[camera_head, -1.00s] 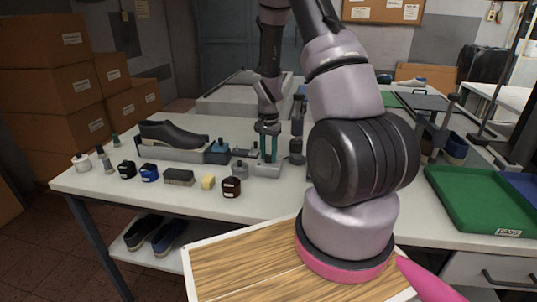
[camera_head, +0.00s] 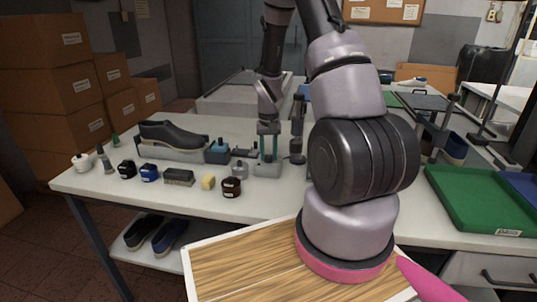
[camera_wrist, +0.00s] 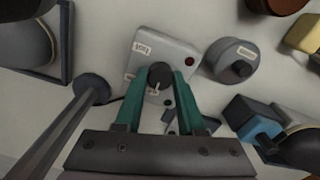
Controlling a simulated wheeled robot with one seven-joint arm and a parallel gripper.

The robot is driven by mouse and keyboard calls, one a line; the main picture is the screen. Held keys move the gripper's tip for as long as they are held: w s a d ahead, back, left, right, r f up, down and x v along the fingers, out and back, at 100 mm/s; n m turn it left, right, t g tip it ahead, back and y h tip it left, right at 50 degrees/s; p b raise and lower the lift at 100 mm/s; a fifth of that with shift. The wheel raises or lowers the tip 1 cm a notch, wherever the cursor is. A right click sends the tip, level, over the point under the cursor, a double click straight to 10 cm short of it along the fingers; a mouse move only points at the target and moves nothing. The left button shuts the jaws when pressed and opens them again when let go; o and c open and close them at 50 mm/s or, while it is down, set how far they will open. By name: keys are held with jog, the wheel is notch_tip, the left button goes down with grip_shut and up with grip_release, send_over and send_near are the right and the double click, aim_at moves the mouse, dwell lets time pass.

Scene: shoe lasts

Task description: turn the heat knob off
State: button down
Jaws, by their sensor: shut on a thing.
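The heat knob (camera_wrist: 160,76) is a dark round knob with a pale pointer mark, on top of a light grey control box (camera_wrist: 183,55) with small labels and a red dot. In the head view the box (camera_head: 268,170) stands on the white table, left of my arm. My gripper (camera_wrist: 159,80) has its two teal fingers on either side of the knob and is shut on it. In the head view my gripper (camera_head: 268,150) points down over the box, and the knob is hidden between the fingers. The label texts are too small to read surely.
A round grey tin (camera_wrist: 230,60) sits close beside the box. A grey post (camera_wrist: 60,125) on a round base stands on the other side. A black shoe (camera_head: 172,134), several small bottles and a yellow sponge (camera_head: 208,183) are to the left. A green tray (camera_head: 480,205) is at right.

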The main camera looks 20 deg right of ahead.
jog(key=shift+w, duration=0.1)
jog(key=c, duration=0.5)
grip_release()
notch_tip(320, 180, up, 11)
dwell(0.5)
notch_tip(320, 180, up, 18)
jog(key=t, duration=0.4)
send_over(268, 156)
jog(key=s+a, duration=0.4)
jog(key=s, duration=0.4)
jog(key=s+a+r+t+y, duration=0.1)
jog(key=s+a+r, duration=0.1)
jog(key=s+r, duration=0.3)
jog(key=s+a+r+t+y, duration=0.1)
jog(key=s+r, duration=0.3)
jog(key=s, duration=0.4)
jog(key=shift+s+a+r+m+t, duration=0.3)
jog(key=shift+s+a+r+t, duration=0.1)
jog(key=shift+a+t, duration=0.25)
